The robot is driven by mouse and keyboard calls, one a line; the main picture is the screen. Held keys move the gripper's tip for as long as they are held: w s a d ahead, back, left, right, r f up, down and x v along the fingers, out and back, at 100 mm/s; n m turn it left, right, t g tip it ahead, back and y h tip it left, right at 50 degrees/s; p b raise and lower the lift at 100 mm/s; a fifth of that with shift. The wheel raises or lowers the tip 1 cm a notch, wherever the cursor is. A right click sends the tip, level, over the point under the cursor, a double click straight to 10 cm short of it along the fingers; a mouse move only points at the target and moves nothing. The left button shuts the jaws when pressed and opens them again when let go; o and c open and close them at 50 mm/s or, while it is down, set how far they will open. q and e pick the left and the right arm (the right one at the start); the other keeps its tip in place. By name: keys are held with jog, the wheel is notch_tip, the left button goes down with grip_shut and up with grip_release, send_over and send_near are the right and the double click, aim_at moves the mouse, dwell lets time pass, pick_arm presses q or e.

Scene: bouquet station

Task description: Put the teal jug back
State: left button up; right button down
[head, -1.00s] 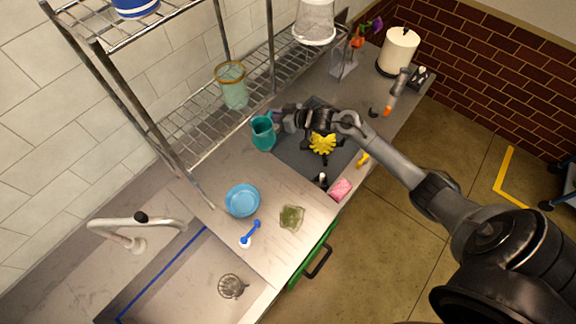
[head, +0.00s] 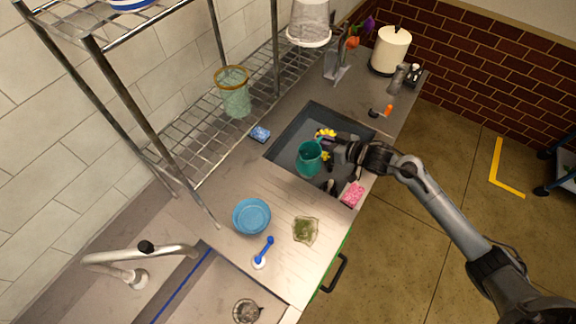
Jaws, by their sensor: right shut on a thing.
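The teal jug (head: 308,160) is upright in the head view, over the dark grey basin (head: 284,142) set in the counter. My right gripper (head: 328,154) is shut on the jug at its right side, where the handle is partly hidden. The jug seems held above the basin floor. A yellow object (head: 326,134) shows partly behind the jug and gripper. My left gripper is not in view.
A blue sponge (head: 260,134) lies left of the basin, a pink sponge (head: 353,194) at its front right. A wire rack (head: 205,128) holds a glass vase (head: 234,93).

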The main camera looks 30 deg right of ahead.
jog(key=w+a+f, duration=0.5)
jog(key=a+f, duration=0.3)
jog(key=f, duration=0.1)
jog(key=shift+a+f, duration=0.35)
jog(key=shift+f, duration=0.1)
jog(key=c, duration=1.1)
grip_release()
jog(key=shift+f, duration=0.1)
